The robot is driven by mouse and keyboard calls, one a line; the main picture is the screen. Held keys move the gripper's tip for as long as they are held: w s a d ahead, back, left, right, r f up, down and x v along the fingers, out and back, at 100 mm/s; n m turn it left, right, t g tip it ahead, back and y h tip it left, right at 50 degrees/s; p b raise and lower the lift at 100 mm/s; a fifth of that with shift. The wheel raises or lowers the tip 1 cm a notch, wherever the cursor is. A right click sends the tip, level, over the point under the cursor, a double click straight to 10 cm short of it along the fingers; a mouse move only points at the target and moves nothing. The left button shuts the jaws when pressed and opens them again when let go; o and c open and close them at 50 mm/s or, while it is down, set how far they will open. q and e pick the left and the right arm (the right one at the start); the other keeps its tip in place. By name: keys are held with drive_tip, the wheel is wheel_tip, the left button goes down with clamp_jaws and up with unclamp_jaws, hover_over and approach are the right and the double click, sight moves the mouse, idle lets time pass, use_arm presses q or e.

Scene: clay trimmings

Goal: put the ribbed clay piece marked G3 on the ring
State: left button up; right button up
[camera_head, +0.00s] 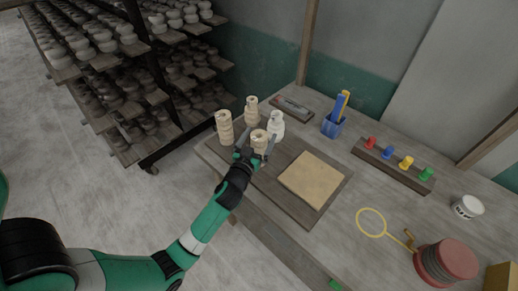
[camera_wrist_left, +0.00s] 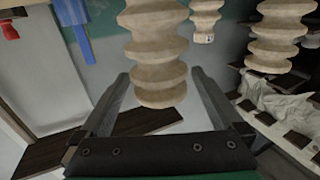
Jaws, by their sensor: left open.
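Several ribbed clay pieces stand upright on the dark board: a front one (camera_head: 258,138), a left one (camera_head: 225,126), a back one (camera_head: 251,108) and a paler right one (camera_head: 276,125). I cannot read G3 on any of them. My left gripper (camera_head: 257,151) is open, its fingers on either side of the front piece. In the left wrist view a ribbed piece (camera_wrist_left: 156,52) shows between the open fingers (camera_wrist_left: 158,78); contact is unclear. A farther piece (camera_wrist_left: 205,17) there has a small unreadable mark. A yellow ring (camera_head: 371,222) lies on the table at right. My right gripper is not in view.
A tan square slab (camera_head: 312,180) lies on the dark board (camera_head: 318,215). Behind are a blue holder (camera_head: 333,126) and a rack of coloured knobs (camera_head: 392,168). A white cup (camera_head: 467,207) and reddish round stack (camera_head: 446,262) stand at right. Shelves of pots (camera_head: 150,95) stand left.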

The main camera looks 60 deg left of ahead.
use_arm(q)
drive_tip(key=x, duration=0.3)
drive_tip(key=shift+r, duration=0.15)
clamp_jaws()
idle(0.3)
